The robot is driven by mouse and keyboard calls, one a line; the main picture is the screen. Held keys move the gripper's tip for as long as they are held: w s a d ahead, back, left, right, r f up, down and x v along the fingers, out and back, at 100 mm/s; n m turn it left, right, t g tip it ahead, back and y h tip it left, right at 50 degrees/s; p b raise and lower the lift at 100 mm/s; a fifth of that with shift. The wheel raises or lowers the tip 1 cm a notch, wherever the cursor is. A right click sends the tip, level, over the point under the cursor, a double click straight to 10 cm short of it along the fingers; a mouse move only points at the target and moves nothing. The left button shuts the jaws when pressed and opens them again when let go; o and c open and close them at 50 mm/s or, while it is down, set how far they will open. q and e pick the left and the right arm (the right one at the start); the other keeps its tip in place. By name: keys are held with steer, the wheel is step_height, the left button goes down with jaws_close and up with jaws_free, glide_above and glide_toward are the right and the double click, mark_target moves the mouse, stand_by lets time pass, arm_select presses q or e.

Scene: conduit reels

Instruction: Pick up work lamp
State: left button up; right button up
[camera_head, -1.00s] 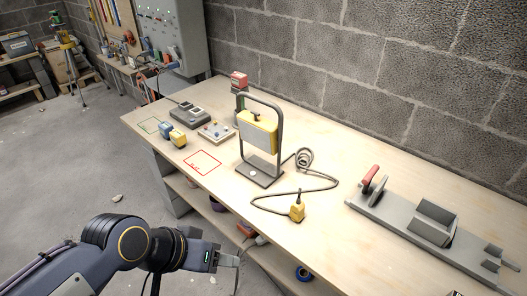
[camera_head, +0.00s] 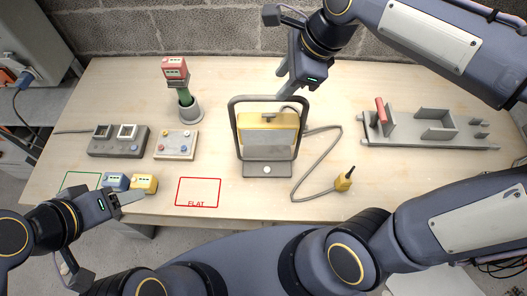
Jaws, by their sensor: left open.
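The work lamp (camera_head: 268,120) stands upright near the middle of the table, with a yellow lamp head inside a dark tubular frame on a grey base. Its cable runs right to a yellow plug (camera_head: 343,180) on the table. My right gripper (camera_head: 286,90) is behind and above the lamp's top bar, apart from the lamp as far as I can see; its finger gap is not clear. My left gripper (camera_head: 128,199) is open at the table's front left, just in front of the yellow block (camera_head: 144,183) and blue block (camera_head: 115,181), away from the lamp.
A grey switch box (camera_head: 118,148) and a panel with coloured knobs (camera_head: 176,152) lie left of the lamp. A red-topped device stands in a grey cup (camera_head: 189,112). A red FLAT outline (camera_head: 198,192) is empty. A grey rack (camera_head: 430,143) with a red handle is at right.

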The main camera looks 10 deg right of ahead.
mark_target(270, 96)
steer(key=shift+a+f, duration=0.1)
steer(key=shift+f, duration=0.45)
steer(key=x, duration=0.4)
steer(key=shift+a+f+p, duration=0.15)
steer(key=shift+a+p, duration=0.2)
steer(key=shift+a, duration=0.05)
steer(key=shift+w+f, duration=0.1)
steer(key=shift+f, duration=0.1)
steer(key=shift+f, duration=0.25)
steer(key=shift+c, duration=0.2)
jaws_close()
stand_by(0.7)
steer(key=shift+r, duration=0.15)
